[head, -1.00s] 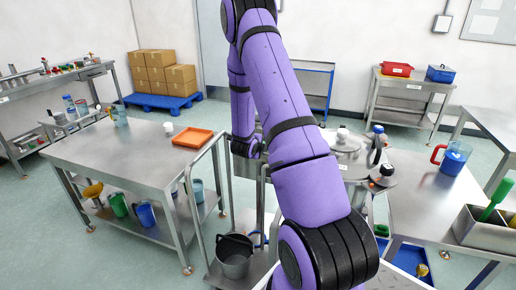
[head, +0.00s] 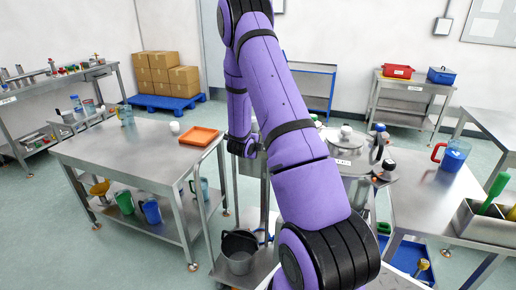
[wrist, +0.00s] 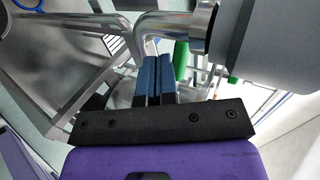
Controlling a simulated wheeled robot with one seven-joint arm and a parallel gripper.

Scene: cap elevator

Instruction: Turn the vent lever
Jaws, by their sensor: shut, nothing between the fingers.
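My gripper (wrist: 154,62) is shut and empty in the wrist view, with its two blue fingers pressed together. A green grip (wrist: 181,60) stands just right of the fingertips, beside a bent metal pipe (wrist: 180,22). It may be the vent lever, but I cannot tell for certain, nor whether the fingers touch it. A large grey cylinder (wrist: 270,45) is at the upper right. In the head view my arm hides part of the steel vessel with its knobbed lid (head: 346,137). My gripper's fingers are not visible there.
A steel table (head: 120,152) with an orange tray (head: 199,136) is on the left. A grey bucket (head: 239,252) sits low on the cart beside my arm. A right-hand table (head: 425,195) carries a blue jug (head: 455,155) with a red handle.

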